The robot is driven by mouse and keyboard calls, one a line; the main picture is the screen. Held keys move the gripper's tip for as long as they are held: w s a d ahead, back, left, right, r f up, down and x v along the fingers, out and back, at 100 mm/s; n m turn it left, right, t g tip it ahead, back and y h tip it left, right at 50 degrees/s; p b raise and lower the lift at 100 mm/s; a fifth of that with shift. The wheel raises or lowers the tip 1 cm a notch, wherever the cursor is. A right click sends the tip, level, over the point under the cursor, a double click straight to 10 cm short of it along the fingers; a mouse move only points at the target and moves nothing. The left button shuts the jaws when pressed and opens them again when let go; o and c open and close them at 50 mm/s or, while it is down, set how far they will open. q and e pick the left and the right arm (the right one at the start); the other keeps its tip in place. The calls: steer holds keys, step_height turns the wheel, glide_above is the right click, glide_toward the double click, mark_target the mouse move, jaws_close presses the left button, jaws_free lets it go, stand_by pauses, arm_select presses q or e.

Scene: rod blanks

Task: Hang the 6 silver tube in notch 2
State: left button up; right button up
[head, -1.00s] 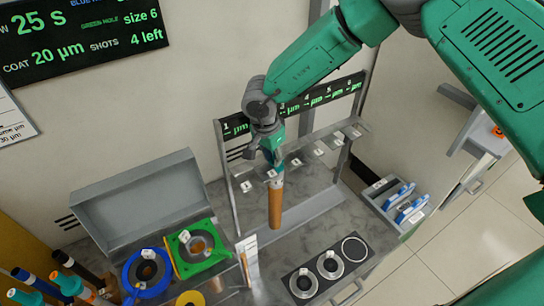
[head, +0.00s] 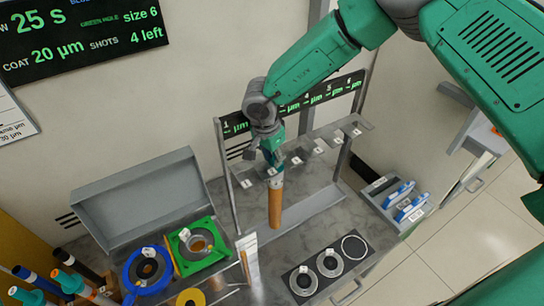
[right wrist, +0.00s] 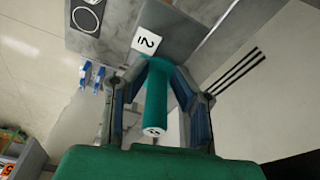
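A tube with a teal upper end and a copper-brown lower part (head: 275,207) hangs upright at the rack's notch 2 (head: 271,172). My right gripper (head: 273,152) is above that notch. In the right wrist view, the gripper (right wrist: 158,68) has its fingers closing from both sides on the tube's teal end (right wrist: 156,98). The white end cap carries a mark too small to read surely. The plate tagged 2 (right wrist: 147,41) lies just beyond. Whether the tube is fully seated is hidden. My left gripper is not in view.
The rack (head: 228,165) has several numbered notches; those to the right look empty. A green block (head: 192,262) and a blue ring (head: 135,290) stand at lower left, near several capped rods (head: 62,283). A black plate with rings (head: 325,265) lies in front.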

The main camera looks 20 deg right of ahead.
steer(key=shift+o, duration=1.2)
